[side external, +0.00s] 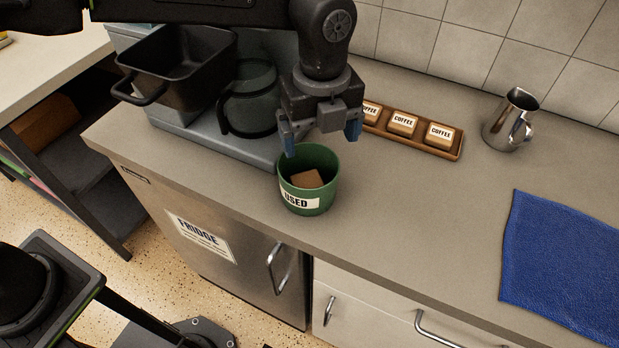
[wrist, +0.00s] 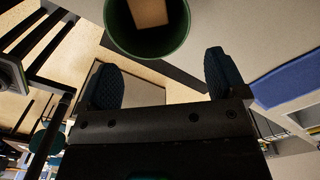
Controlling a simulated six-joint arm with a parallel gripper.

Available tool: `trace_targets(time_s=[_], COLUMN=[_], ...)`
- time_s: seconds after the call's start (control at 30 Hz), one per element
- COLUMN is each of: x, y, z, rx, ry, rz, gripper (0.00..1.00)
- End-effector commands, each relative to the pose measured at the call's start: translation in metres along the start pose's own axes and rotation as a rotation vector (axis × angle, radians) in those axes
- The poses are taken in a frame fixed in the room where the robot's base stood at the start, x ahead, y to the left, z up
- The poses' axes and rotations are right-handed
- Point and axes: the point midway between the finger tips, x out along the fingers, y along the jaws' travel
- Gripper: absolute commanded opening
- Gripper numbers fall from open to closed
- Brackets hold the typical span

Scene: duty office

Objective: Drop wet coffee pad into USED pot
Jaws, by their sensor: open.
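The green pot (side external: 322,196) labelled USED stands on the counter near its front edge, below my gripper. A brown pad (side external: 306,179) lies inside it, and the pad also shows in the wrist view (wrist: 150,12) within the pot's rim (wrist: 186,35). My gripper (side external: 322,142) is open above the pot, its blue fingertips apart with nothing between them. In the wrist view the open fingers (wrist: 163,85) are empty too. I cannot tell whether the pad is wet.
A wooden tray (side external: 457,154) with several COFFEE packs stands behind on the right, with a metal jug (side external: 509,122) beyond it. A coffee machine with a glass jug (side external: 247,108) and black basket (side external: 180,75) is close on the left. A blue cloth (side external: 565,265) lies right; counter between is clear.

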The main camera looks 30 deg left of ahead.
Motion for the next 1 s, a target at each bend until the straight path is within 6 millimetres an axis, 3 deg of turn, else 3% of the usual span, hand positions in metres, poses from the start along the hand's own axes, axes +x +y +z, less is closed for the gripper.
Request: trace_targets(time_s=[0.27, 0.7, 1.0], x=[-0.021, -0.115, -0.137], y=[-0.001, -0.001, 0.000], z=[0.000, 0.000, 0.000], rx=[0.000, 0.000, 0.000], ry=[-0.001, -0.001, 0.000], rz=[-0.005, -0.004, -0.001], gripper=[0.90, 0.90, 0.90])
